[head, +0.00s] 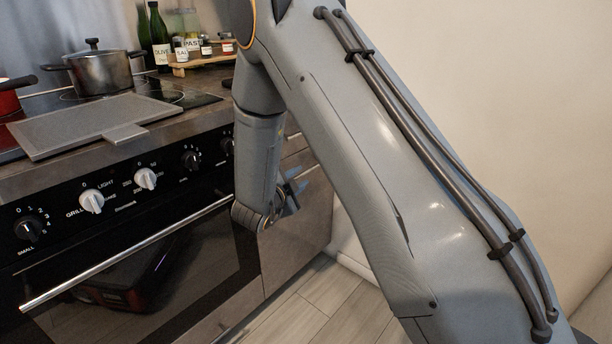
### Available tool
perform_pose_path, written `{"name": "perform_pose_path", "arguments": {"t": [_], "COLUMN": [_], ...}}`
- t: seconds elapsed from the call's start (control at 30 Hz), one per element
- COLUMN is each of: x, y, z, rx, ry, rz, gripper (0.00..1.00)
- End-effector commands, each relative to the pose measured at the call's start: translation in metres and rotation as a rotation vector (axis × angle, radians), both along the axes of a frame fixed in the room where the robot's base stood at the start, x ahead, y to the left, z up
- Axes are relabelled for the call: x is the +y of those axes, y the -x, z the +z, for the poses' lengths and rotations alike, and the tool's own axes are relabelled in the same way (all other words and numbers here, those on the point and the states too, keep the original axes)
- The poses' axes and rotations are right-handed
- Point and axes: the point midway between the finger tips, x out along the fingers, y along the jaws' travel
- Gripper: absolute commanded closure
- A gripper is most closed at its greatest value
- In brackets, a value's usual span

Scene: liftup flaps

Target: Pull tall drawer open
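The tall drawer front (303,238) is a narrow grey-brown panel at the right end of the counter, beside the oven. It looks flush with the cabinet, though my arm covers part of it. My gripper (294,188) is in front of the upper part of this panel. Its fingers are small and partly hidden by my wrist, so I cannot tell whether they are open or shut. I cannot make out a drawer handle, nor whether the fingers touch the panel.
The oven (150,278) with its long bar handle (125,254) and knobs stands left of the drawer. A grey board (85,124), a pot (100,72) and bottles (160,38) are on the counter. A pale wall (520,90) bounds the right; wooden floor (318,300) shows below.

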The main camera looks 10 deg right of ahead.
Motion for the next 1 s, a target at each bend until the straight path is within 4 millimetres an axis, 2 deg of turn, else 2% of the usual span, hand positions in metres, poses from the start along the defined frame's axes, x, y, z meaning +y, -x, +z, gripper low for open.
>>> {"name": "perform_pose_path", "arguments": {"t": [0.3,0.5,0.87,1.0], "x": [-0.027,-0.038,-0.042,-0.041], "y": [-0.037,-0.054,-0.058,-0.058], "z": [-0.011,-0.015,-0.015,-0.015], "rx": [0.0,0.0,0.002,0.002], "ry": [0.0,0.0,0.001,0.001], "rz": [-0.001,0.0,0.002,0.002], "gripper": [0.72,0.72,0.72,0.94]}}
